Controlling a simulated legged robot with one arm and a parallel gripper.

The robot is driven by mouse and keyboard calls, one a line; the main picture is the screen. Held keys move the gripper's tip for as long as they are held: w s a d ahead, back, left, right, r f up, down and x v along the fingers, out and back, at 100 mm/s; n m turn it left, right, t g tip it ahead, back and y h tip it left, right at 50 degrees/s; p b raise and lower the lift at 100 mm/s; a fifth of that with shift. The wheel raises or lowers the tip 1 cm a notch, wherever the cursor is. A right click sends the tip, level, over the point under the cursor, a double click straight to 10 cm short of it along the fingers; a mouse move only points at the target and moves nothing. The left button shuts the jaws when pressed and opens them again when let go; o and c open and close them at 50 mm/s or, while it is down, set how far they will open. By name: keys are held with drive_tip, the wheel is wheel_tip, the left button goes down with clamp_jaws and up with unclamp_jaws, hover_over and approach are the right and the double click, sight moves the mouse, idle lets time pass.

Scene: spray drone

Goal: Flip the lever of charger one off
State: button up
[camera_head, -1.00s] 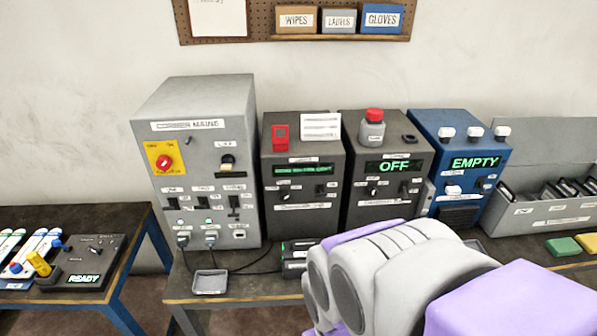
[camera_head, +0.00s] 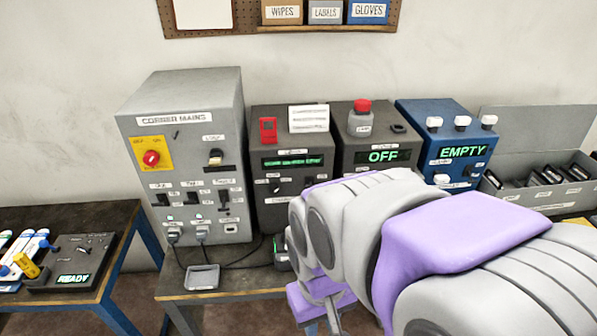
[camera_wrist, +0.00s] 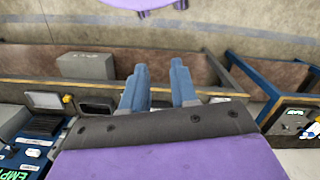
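Two dark grey boxes with green displays stand side by side on the bench in the head view. The left dark box (camera_head: 286,150) has a red part on top, small controls and a display too small to read. The right dark box (camera_head: 345,145) reads "OFF"; my arm hides its lower front. Left of them, the grey "CORNER MAINS" cabinet (camera_head: 180,150) has a row of dark levers (camera_head: 193,198) under small labels; I cannot tell which is charger one's. My gripper (camera_wrist: 160,80) is open and empty, its blue fingers apart in the wrist view, touching no lever.
A blue box (camera_head: 445,135) reading "EMPTY" and a grey bin (camera_head: 545,190) stand at the right. A small tray (camera_head: 202,278) and cables lie before the cabinet. A lower table at left holds a "READY" panel (camera_head: 72,262). A wall shelf (camera_head: 280,28) hangs above.

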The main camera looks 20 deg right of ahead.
drive_tip(key=w+d+r+t, duration=0.1)
drive_tip(key=w+d, duration=0.1)
drive_tip(key=w, duration=0.5)
drive_tip(key=w+d+t+b, duration=0.1)
drive_tip(key=w+d, duration=0.1)
drive_tip(key=w, duration=0.5)
drive_tip(key=w+d+r+m+t, duration=0.1)
drive_tip(key=w+d, duration=0.1)
drive_tip(key=w, duration=0.5)
drive_tip(key=shift+w+r+b, duration=0.2)
drive_tip(key=shift+r+b, duration=0.1)
drive_tip(key=shift+b, duration=0.05)
clamp_jaws()
drive_tip(key=w+d+m+t+h+b, duration=0.1)
drive_tip(key=w+d+t, duration=0.1)
drive_tip(key=w+d, duration=0.4)
drive_tip(key=w+d+r+t, duration=0.1)
drive_tip(key=w+d, duration=0.5)
drive_tip(key=w, duration=0.6)
drive_tip(key=shift+w+r+m+t+h+b, duration=0.25)
drive_tip(key=shift+w+m+t+h+b, duration=0.1)
drive_tip(key=shift+w+m+t+h, duration=0.05)
